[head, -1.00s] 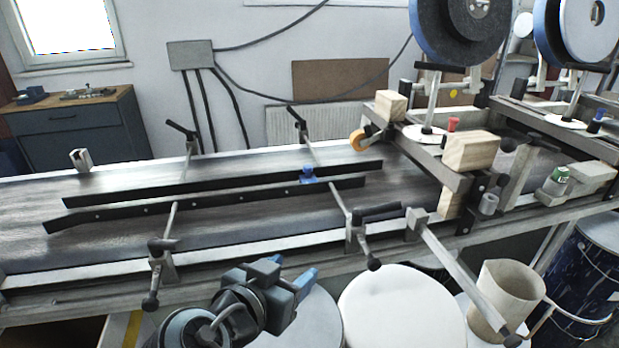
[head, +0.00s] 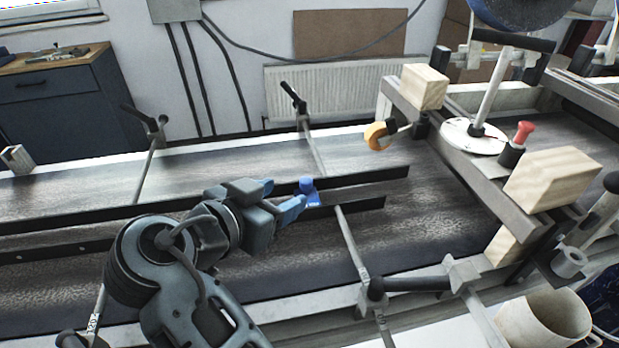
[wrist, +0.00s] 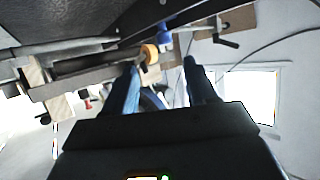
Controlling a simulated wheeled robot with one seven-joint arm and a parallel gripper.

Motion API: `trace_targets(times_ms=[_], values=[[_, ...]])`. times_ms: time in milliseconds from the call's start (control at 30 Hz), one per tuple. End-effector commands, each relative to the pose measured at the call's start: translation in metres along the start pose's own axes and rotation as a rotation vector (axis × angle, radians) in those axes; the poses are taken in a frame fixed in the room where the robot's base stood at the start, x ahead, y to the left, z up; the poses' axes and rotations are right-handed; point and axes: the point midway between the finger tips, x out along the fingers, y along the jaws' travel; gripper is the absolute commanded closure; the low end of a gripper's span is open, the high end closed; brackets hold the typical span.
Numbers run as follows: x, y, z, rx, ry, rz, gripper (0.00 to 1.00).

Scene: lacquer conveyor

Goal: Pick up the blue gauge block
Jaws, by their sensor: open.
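The blue gauge block (head: 308,187) is a small blue piece with a rounded top, standing at the two dark guide rails on the conveyor (head: 440,215). It also shows in the wrist view (wrist: 163,37), ahead of and roughly between the fingertips. My gripper (head: 283,196) is open, its blue fingers pointing right at the block from just left of it. In the wrist view my gripper (wrist: 160,66) holds nothing. The near fingertip overlaps the block's lower left in the head view; I cannot tell whether they touch.
The far guide rail (head: 370,176) and near guide rail (head: 360,205) run close beside the block. A rod (head: 350,243) reaches the near rail just right of it. An orange roller (head: 376,136) and wooden blocks (head: 424,86) stand farther right.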

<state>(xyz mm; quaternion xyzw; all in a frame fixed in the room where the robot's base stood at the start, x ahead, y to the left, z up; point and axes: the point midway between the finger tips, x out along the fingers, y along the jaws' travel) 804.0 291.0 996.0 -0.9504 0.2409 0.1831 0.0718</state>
Motion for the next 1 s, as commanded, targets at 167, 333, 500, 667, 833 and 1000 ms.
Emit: trace_targets(times_ms=[167,333,500,667,833,1000], values=[[0.011,0.0,0.0,-0.002,0.0,0.002,0.43],[0.028,-0.001,0.0,-0.002,0.0,0.002,0.43],[0.049,-0.004,0.001,-0.003,-0.001,0.003,0.43],[0.07,-0.005,0.003,0.0,-0.001,0.002,0.43],[0.078,-0.006,0.004,0.0,-0.001,0.0,0.43],[0.078,-0.006,0.005,0.0,0.0,0.0,0.43]])
